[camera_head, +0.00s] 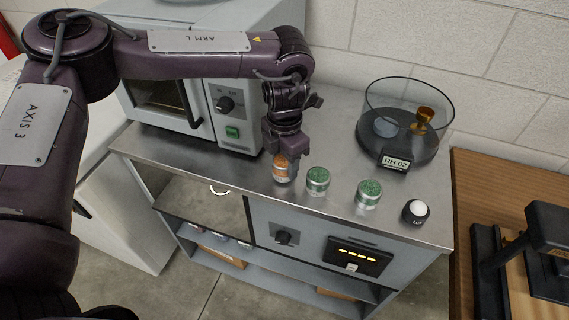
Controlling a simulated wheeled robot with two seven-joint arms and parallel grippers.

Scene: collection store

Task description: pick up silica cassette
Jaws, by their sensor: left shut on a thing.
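Three small round silica cassettes are at the front of the steel counter top (235,163). One has orange contents (282,172); the other two, with green tops and silvery rims, stand to its right, a middle one (318,181) and a right one (368,193). My left gripper (283,157) reaches down from above and is shut on the orange cassette, hiding part of its top. The cassette is upright; I cannot tell whether it touches the counter. My right gripper is out of view.
A clear round chamber (409,110) labelled RH 62 stands behind, holding an amber cup (421,120) and a pale disc. A white-domed lux sensor (415,211) sits at the right front edge. A grey oven (208,110) stands left. A wooden table (480,180) with black equipment is right.

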